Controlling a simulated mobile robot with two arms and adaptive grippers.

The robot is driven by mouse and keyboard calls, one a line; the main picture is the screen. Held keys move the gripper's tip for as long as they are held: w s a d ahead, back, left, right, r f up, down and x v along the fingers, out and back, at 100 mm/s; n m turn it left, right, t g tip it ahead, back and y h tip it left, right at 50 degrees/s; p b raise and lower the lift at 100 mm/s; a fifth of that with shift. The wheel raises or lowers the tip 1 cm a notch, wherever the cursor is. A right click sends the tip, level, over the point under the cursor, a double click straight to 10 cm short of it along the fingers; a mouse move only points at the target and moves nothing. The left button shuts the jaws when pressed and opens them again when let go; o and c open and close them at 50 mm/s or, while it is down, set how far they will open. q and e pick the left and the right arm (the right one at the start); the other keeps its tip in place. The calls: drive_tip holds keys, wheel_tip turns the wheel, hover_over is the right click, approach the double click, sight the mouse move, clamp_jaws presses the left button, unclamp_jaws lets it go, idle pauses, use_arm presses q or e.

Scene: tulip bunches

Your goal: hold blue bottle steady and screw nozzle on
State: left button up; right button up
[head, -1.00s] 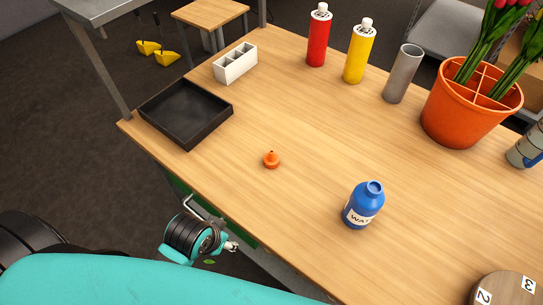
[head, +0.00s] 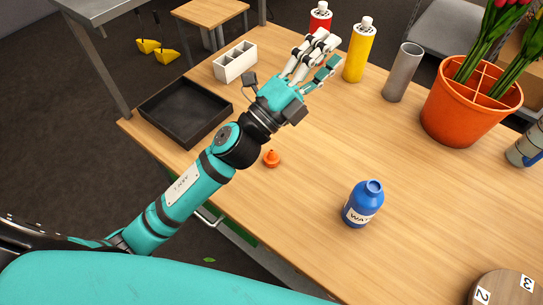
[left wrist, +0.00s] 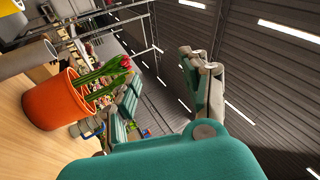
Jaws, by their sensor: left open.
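The blue bottle (head: 363,205) stands upright on the table in the head view, its mouth open and a white label on its front. The orange nozzle (head: 271,159) stands on the table to the left of the bottle, just right of my left forearm. My left gripper (head: 322,58) is open and empty above the far part of the table, in front of the red bottle. It is apart from both the blue bottle and the nozzle. The left wrist view shows its open fingers (left wrist: 165,95), with nothing between them. My right gripper is in neither view.
A black tray (head: 222,128) and a white divided holder (head: 235,62) are at the left. A yellow bottle (head: 358,52), a grey cylinder (head: 402,72) and an orange pot of tulips (head: 450,122) stand at the back right. The table around the blue bottle is clear.

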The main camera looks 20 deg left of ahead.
use_arm(q)
drive_tip(key=s+d+f+m+g+h, duration=0.1)
drive_tip(key=s+d+m+g+h, duration=0.3)
drive_tip(key=m+g, duration=0.6)
drive_tip(key=s+d+f+m+g+h, duration=0.1)
drive_tip(key=s+d+m+g+h, duration=0.1)
drive_tip(key=d+m+g, duration=0.75)
drive_tip(key=a+f+m+y, duration=0.5)
drive_tip(key=f+m+y, duration=0.2)
drive_tip(key=f+m, duration=0.1)
drive_tip(key=w+a+f+y, duration=0.2)
drive_tip(key=a+y, duration=0.3)
drive_tip(key=a, duration=0.5)
drive_tip(key=w+a+f+m+y, duration=0.1)
drive_tip(key=w+a+y, duration=0.3)
drive_tip(key=a, duration=0.6)
drive_tip(key=f+y, duration=0.1)
drive_tip(key=y, duration=0.1)
drive_tip(key=shift+w+a+f+y, duration=0.15)
drive_tip(key=shift+w+f+y, duration=0.1)
drive_tip(key=shift+y, duration=0.05)
